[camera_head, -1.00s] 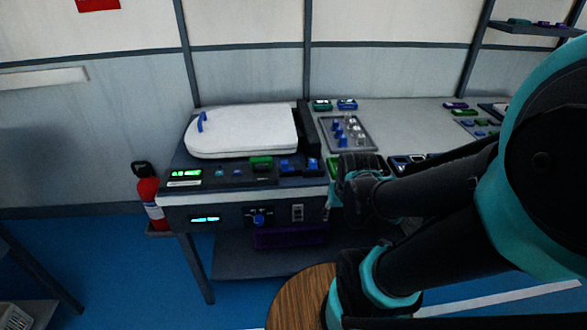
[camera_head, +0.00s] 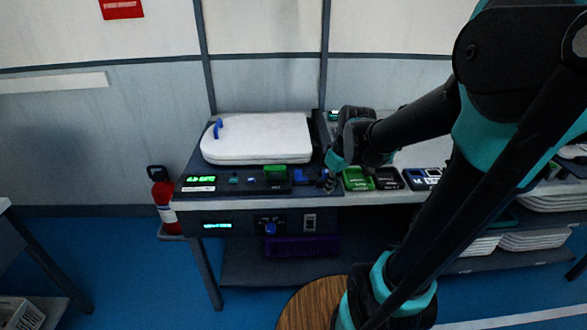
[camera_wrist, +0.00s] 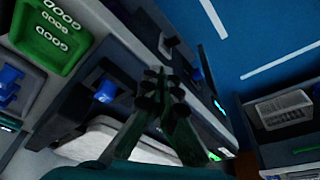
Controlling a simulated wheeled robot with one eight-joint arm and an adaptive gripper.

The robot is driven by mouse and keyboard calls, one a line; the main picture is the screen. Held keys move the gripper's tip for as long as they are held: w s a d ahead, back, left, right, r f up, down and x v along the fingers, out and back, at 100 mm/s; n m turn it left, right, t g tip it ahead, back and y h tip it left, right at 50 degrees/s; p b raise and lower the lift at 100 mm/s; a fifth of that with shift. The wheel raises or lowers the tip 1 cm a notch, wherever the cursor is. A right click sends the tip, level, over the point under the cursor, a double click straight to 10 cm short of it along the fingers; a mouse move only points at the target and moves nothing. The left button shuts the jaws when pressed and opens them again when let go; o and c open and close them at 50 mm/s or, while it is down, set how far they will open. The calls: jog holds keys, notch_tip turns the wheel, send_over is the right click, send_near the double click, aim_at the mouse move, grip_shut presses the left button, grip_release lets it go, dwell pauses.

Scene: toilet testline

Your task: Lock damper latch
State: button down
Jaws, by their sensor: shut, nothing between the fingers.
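No part carries a readable damper latch label, so I cannot tell for certain which one it is. Small blue parts stand on the dark front strip of the test fixture, one of them (camera_head: 299,177) just left of my gripper (camera_head: 327,181). A blue block (camera_wrist: 106,92) on the fixture shows in the wrist view, left of my fingertips (camera_wrist: 161,85). My gripper is shut and empty, pointing down over the right end of the strip. My gripper hides part of this area, and contact cannot be told. The white toilet seat lid (camera_head: 258,138) lies behind the strip.
A green bin (camera_head: 357,180) and dark bins stand right of my gripper. A green block (camera_head: 275,172) and a lit display (camera_head: 200,181) sit on the strip. A blue knob (camera_head: 270,228) and a switch (camera_head: 309,222) are on the front panel. A fire extinguisher (camera_head: 164,197) stands left.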

aim_at(299, 171)
jog(key=w+a+r+n+g+y, duration=0.2)
jog(key=w+a+r+n, duration=0.5)
jog(key=w+n, duration=0.3)
jog(key=shift+w+a+r+n, duration=0.25)
jog(key=shift+w+r, duration=0.2)
jog(key=shift+w, duration=0.65)
jog(key=shift+f, duration=0.1)
jog(key=x, duration=0.9)
jog(key=shift+s+a+f, duration=0.15)
jog(key=shift+a+f, duration=0.05)
jog(key=shift+f, duration=0.15)
jog(key=shift+d, duration=0.1)
jog(key=shift+d, duration=1.15)
